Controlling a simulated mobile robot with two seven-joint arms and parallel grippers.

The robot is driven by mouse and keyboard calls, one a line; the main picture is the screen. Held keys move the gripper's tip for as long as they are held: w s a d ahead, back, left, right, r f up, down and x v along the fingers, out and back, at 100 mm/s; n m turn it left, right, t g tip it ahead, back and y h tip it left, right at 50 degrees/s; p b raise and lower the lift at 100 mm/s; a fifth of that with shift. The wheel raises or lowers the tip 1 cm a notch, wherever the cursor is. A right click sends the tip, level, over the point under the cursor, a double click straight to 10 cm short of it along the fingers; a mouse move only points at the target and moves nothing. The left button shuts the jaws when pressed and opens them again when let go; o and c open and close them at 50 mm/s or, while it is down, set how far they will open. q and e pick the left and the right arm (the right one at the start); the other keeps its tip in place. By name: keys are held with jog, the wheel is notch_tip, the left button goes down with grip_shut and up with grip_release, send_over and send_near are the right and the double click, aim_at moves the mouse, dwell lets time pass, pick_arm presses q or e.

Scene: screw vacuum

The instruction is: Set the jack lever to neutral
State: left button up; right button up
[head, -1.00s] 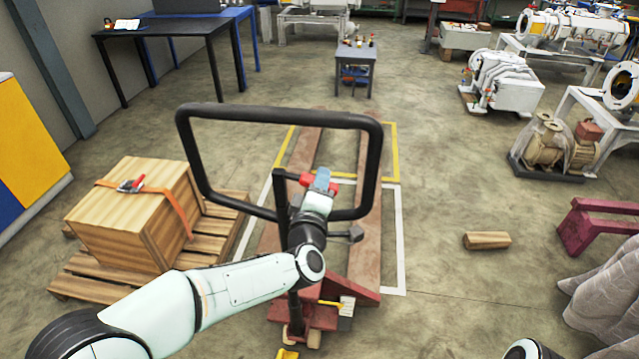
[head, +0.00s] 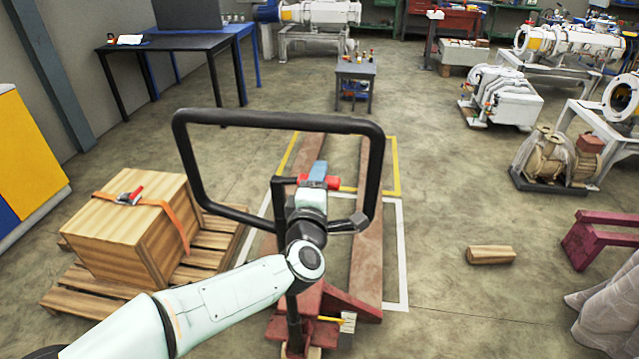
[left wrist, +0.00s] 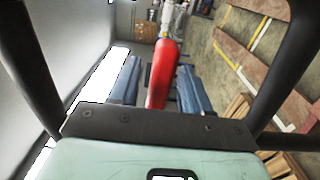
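The pallet jack has a large black loop handle (head: 278,119) standing upright over its red base (head: 345,305). The red jack lever (head: 333,183) sits inside the loop, partly hidden by my left gripper. My left gripper (head: 318,170), with blue fingers, is at the lever inside the loop. In the left wrist view the red lever (left wrist: 164,72) lies between the two blue fingers (left wrist: 160,88), with a gap visible on each side. The fingers are open around it. Which setting the lever is in cannot be told. My right gripper is not in view.
A strapped wooden crate (head: 125,225) on a pallet (head: 85,295) stands left of the jack. A wooden block (head: 490,255) lies on the floor to the right, near a dark red stand (head: 605,240). Floor around the block is clear.

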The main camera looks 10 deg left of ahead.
pick_arm(q)
jog(key=s, duration=1.3)
jog(key=shift+s+b, duration=0.2)
jog(key=shift+b, duration=0.15)
jog(key=w+f+m+g+h+p, duration=0.1)
jog(key=w+f+m+g+p, duration=0.15)
jog(key=f, duration=0.55)
jog(key=w+f+m+g+p, duration=0.1)
jog(key=f+m+g, duration=0.15)
jog(key=f, duration=0.55)
jog(key=s+a+f+m+g+p, duration=0.1)
jog(key=s+f+m+g+p, duration=0.15)
jog(key=f, duration=0.65)
jog(key=s+a+f+m+g+p, duration=0.1)
jog(key=s+a+f+m+g, duration=0.15)
jog(key=f, duration=0.65)
jog(key=s+f+m+g+h+p, duration=0.1)
jog(key=s+f+m+g+p, duration=0.1)
jog(key=s+f+g, duration=0.2)
jog(key=s+f+m+g+h+p, duration=0.1)
jog(key=s+f+g, duration=0.4)
jog(key=s, duration=1.6)
notch_tip(320, 180, down, 5)
jog(key=shift+f+m+h+p, duration=0.15)
jog(key=shift+m+h+p, duration=0.15)
jog(key=shift+m+p, duration=0.3)
